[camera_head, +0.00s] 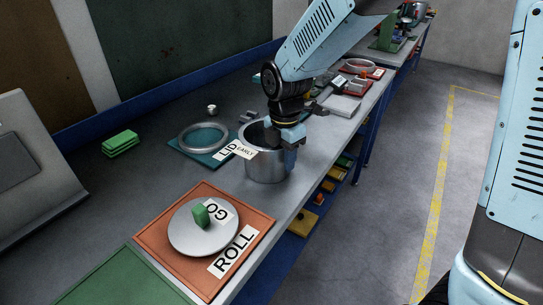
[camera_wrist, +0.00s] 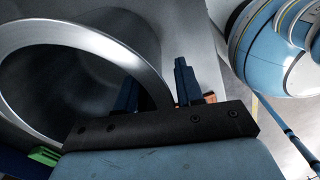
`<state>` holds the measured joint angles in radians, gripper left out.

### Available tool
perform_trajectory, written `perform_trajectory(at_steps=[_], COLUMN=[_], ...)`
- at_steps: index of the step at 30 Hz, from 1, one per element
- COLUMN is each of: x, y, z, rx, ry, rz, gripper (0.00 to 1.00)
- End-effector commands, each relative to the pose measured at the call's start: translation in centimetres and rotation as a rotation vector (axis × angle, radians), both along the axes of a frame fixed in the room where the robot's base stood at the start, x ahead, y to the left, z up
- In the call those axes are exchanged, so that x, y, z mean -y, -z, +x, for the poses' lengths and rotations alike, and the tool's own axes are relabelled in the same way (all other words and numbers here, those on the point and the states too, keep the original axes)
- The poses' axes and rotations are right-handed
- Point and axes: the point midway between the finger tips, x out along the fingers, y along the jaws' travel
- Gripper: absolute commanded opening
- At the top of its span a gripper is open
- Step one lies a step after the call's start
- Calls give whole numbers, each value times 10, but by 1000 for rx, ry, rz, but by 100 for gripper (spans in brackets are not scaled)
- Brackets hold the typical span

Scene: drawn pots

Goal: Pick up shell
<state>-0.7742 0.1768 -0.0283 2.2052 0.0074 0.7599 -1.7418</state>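The shell seems to be the open grey metal cylinder (camera_head: 262,168) standing upright on the bench, with a small "EARLY" tag at its left side. In the wrist view its round rim and hollow inside (camera_wrist: 60,85) fill the left. My gripper (camera_head: 287,146) is at the shell's right rim, pointing down. In the wrist view the gripper (camera_wrist: 157,88) has its fingers apart, one inside the shell and one outside, with the wall between them. Gaps show beside the wall, so it looks open. The lower fingertips are partly hidden.
A teal "LID" tray (camera_head: 182,150) with a metal ring (camera_head: 203,138) lies behind left. An orange "ROLL" tray (camera_head: 160,238) holds a grey disc (camera_head: 190,240) with a green knob. Green blocks (camera_head: 120,143) lie left. The bench's right edge is close to the shell.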

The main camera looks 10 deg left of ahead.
Motion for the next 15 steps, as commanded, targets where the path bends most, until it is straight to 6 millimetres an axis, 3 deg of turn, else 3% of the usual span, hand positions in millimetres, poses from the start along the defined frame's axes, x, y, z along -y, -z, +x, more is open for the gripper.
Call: perform_trajectory(at_steps=[4, 12, 15], x=[0, 0, 0], y=[14, 16, 16], z=[-1, 0, 0], rx=[-1, 1, 1], ry=[0, 0, 0], rz=[0, 1, 1], gripper=[36, 36, 28])
